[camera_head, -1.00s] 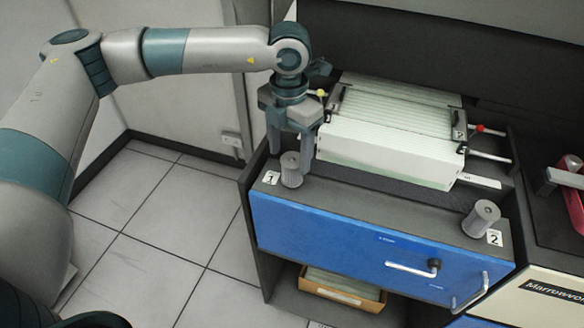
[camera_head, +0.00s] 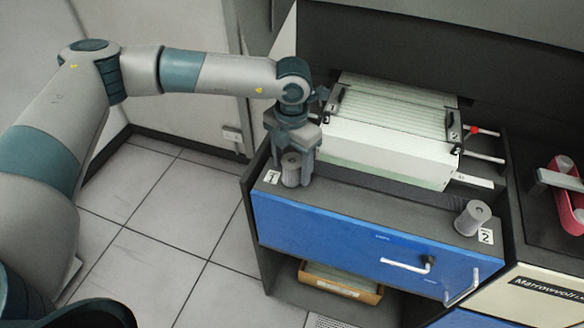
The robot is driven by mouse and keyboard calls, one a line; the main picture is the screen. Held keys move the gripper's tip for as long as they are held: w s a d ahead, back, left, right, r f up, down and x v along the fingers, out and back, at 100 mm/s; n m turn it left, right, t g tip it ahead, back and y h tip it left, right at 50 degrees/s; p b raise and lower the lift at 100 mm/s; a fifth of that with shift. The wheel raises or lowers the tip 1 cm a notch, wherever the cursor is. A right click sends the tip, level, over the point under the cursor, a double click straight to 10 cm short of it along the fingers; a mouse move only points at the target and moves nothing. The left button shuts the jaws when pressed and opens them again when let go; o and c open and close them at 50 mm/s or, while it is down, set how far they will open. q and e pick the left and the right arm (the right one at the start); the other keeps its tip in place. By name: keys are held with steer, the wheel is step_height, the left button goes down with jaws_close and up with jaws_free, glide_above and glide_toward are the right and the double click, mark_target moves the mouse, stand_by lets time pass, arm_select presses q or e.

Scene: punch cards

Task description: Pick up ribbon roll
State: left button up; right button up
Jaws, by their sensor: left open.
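A grey ribbon roll (camera_head: 291,172) stands upright beside the label 1 on the dark ledge above the blue drawer. A second, similar roll (camera_head: 472,217) stands upright near the label 2 at the right end of the ledge. My left gripper (camera_head: 292,168) points down over the first roll. Its fingers are open and lowered around that roll, one showing at its right side and one at its left. Whether they touch it I cannot tell. My right gripper is out of view.
The card machine (camera_head: 390,150) with its pale card stack stands right behind the ledge. The blue drawer front (camera_head: 370,250) has a metal handle. An open box of cards (camera_head: 340,281) sits below. A red-pink tray (camera_head: 566,192) is at the right. Tiled floor at left is clear.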

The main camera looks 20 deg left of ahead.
arm_select(q)
steer(key=c, duration=1.2)
steer(key=shift+r, duration=0.15)
steer(key=shift+r+b, duration=0.45)
steer(key=shift+r, duration=0.05)
step_height(320, 180, up, 8)
steer(key=b, duration=0.3)
steer(key=shift+f+b, duration=0.25)
steer(key=shift+b, duration=0.05)
steer(key=shift+r, duration=0.65)
